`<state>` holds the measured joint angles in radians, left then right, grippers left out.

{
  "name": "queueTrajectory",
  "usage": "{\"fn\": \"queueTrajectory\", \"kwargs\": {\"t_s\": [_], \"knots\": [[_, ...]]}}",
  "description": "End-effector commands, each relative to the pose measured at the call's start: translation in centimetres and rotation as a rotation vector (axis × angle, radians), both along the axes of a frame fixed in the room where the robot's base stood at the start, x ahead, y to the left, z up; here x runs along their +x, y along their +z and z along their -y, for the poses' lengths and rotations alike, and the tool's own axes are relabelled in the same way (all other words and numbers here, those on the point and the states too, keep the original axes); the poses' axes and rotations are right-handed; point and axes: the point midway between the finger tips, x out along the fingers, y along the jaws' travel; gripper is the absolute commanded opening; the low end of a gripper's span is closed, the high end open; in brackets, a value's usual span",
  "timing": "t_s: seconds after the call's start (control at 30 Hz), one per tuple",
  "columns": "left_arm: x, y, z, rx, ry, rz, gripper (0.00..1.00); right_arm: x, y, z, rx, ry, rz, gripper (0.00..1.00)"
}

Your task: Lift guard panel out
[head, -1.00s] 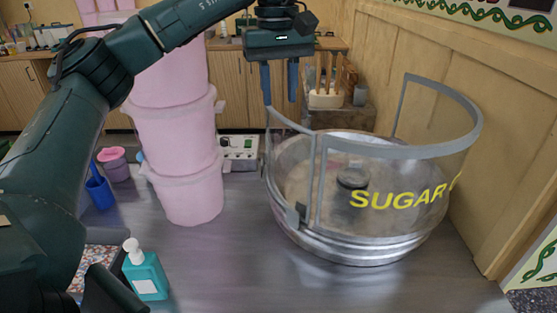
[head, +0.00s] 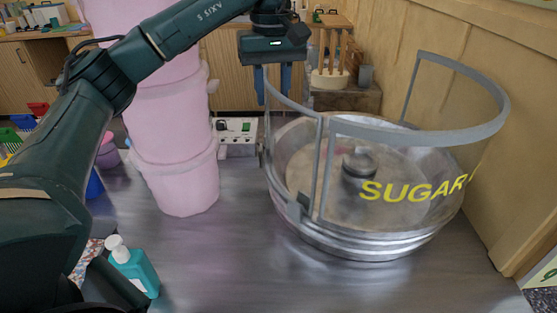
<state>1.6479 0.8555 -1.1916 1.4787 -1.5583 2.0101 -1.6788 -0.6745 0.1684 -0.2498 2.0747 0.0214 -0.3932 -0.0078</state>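A clear curved guard with a grey frame stands around a round metal bowl (head: 365,247) with a dark hub in its middle. Its large front panel (head: 425,165) carries yellow "SUGAR" lettering. A narrower clear guard panel (head: 293,140) stands upright at the bowl's left, beside a grey post with a small latch-like block (head: 304,201). My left gripper (head: 273,98) points down at the top rail of this narrower panel. Its two blue fingers are apart, and the rail's far end shows between them; contact cannot be told. My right gripper is not in view.
Stacked pink tubs (head: 178,165) stand left of the bowl, close under my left arm. A teal pump bottle (head: 135,268) stands front left. A wooden wall is close on the right.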

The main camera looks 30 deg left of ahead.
Motion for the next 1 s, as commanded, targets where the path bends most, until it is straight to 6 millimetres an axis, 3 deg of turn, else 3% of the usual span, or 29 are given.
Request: {"fn": "queueTrajectory", "kwargs": {"t_s": [0.3, 0.63, 1.0], "knots": [[0.0, -4.2, 0.1, 0.001, 0.0, -0.003, 0.31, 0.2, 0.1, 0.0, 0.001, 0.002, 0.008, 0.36], [0.0, -5.1, 0.1, 0.001, 0.001, -0.001, 0.31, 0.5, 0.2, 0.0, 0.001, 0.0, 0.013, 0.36], [0.0, -5.0, 0.2, 0.0, 0.0, 0.0, 0.01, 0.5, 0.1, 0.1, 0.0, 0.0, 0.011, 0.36]]}}
